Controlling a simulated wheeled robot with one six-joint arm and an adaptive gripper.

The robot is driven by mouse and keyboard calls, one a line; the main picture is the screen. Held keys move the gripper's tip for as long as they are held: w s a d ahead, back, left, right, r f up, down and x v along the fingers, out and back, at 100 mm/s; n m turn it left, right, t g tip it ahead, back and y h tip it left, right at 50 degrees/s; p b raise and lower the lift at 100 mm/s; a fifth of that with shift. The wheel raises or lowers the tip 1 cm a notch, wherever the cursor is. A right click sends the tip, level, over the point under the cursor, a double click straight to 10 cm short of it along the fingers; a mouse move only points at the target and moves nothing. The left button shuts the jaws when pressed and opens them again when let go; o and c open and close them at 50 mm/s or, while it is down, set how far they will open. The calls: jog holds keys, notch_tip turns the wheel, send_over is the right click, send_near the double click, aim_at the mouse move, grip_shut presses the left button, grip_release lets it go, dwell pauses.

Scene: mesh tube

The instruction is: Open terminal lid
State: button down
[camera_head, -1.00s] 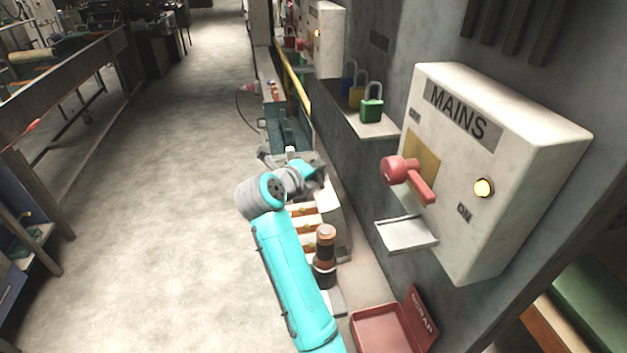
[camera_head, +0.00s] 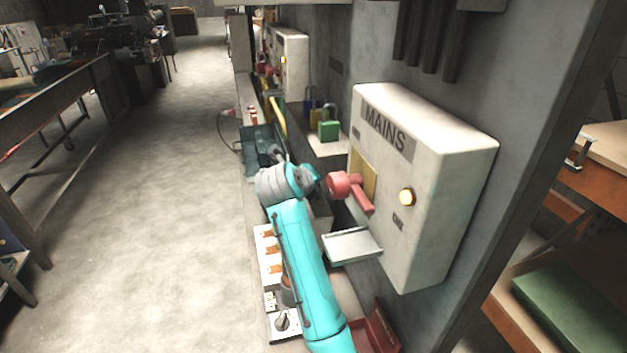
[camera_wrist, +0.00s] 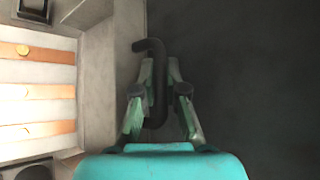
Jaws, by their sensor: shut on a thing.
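The open terminal box shows at the left of the wrist view, with white and orange terminal strips (camera_wrist: 35,90) inside its pale grey wall (camera_wrist: 97,80). A black bent handle (camera_wrist: 157,75) stands beside that wall, and my gripper (camera_wrist: 160,65) is shut on it, one finger on each side. I cannot tell from the wrist view where the lid's plate lies; the area to the right is dark. In the head view the terminal strips (camera_head: 268,252) show left of my arm. My fingers are hidden there behind my wrist.
The MAINS box (camera_head: 440,190) with its red lever (camera_head: 350,187) is close right of my wrist, with a small metal shelf (camera_head: 352,246) below. Padlocks, one green (camera_head: 328,131), stand on a ledge behind. A red scrap tray (camera_head: 380,335) is at the front. The floor on the left is clear.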

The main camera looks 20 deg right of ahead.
jog(key=c, duration=1.5)
grip_release()
jog(key=v, duration=1.2)
jog(key=shift+a+f, duration=0.1)
